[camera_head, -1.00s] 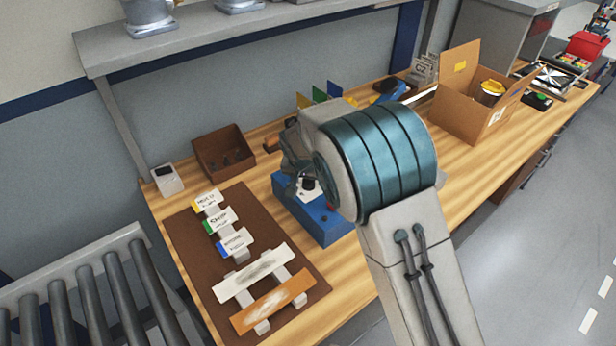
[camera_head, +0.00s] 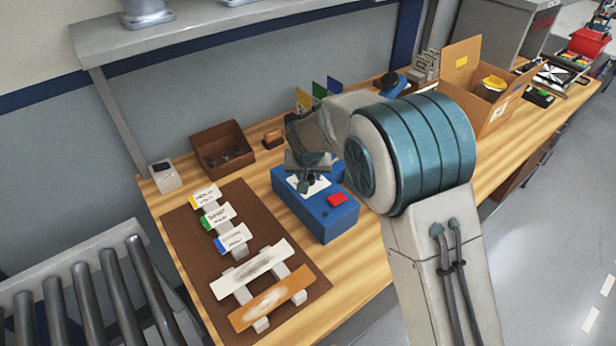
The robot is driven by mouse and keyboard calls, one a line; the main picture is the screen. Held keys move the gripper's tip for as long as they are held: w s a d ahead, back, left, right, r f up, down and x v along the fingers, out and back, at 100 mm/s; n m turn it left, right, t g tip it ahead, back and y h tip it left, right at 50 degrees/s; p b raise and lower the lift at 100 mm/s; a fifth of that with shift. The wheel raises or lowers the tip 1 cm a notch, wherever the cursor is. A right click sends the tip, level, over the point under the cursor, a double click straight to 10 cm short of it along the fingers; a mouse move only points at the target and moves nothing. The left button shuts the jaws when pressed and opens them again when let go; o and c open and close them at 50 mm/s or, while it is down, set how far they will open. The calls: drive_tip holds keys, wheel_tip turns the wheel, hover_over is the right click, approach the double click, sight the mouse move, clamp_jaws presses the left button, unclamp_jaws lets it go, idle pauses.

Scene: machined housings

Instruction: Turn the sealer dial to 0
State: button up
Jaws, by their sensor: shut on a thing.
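The sealer (camera_head: 322,222) is a blue box on the wooden bench, with a white plate (camera_head: 322,184) and a red block or button (camera_head: 337,199) on its top. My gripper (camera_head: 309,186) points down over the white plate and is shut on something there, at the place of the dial. The dial itself is mostly hidden by the fingers, and its setting cannot be read.
A brown mat (camera_head: 183,240) at left holds several labelled tags and two strips. A brown bin (camera_head: 223,165) and a small white box (camera_head: 164,177) stand behind. An open cardboard box (camera_head: 476,110) stands at right. A roller conveyor (camera_head: 84,300) is at lower left.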

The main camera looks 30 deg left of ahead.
drive_tip(key=n+b, duration=0.1)
drive_tip(key=n+y, duration=0.1)
drive_tip(key=n, duration=0.1)
drive_tip(key=shift+w+d+n+g+b, duration=0.15)
drive_tip(key=shift+n+g+b, duration=0.15)
drive_tip(key=shift+b, duration=0.05)
drive_tip(key=n+y, duration=0.1)
drive_tip(key=n, duration=0.1)
drive_tip(key=shift+n+g, duration=0.3)
drive_tip(key=shift+g, duration=0.1)
drive_tip(key=n+g, duration=0.1)
drive_tip(key=n, duration=0.2)
drive_tip(key=n+g, duration=0.1)
drive_tip(key=n, duration=0.2)
drive_tip(key=shift+w+y, duration=0.2)
drive_tip(key=shift+y, duration=0.2)
drive_tip(key=n+g, duration=0.1)
drive_tip(key=n, duration=0.2)
drive_tip(key=n+g+p, duration=0.1)
drive_tip(key=n, duration=0.2)
drive_tip(key=shift+w+n+g+h, duration=0.1)
drive_tip(key=shift+n+g+h, duration=0.2)
drive_tip(key=shift+n+g, duration=0.1)
drive_tip(key=n+h+p, duration=0.1)
drive_tip(key=n, duration=0.2)
drive_tip(key=n+g+h, duration=0.1)
drive_tip(key=n, duration=0.2)
drive_tip(key=shift+w+n+g+p, duration=0.1)
drive_tip(key=shift+n+g+p, duration=0.2)
drive_tip(key=shift+p, duration=0.05)
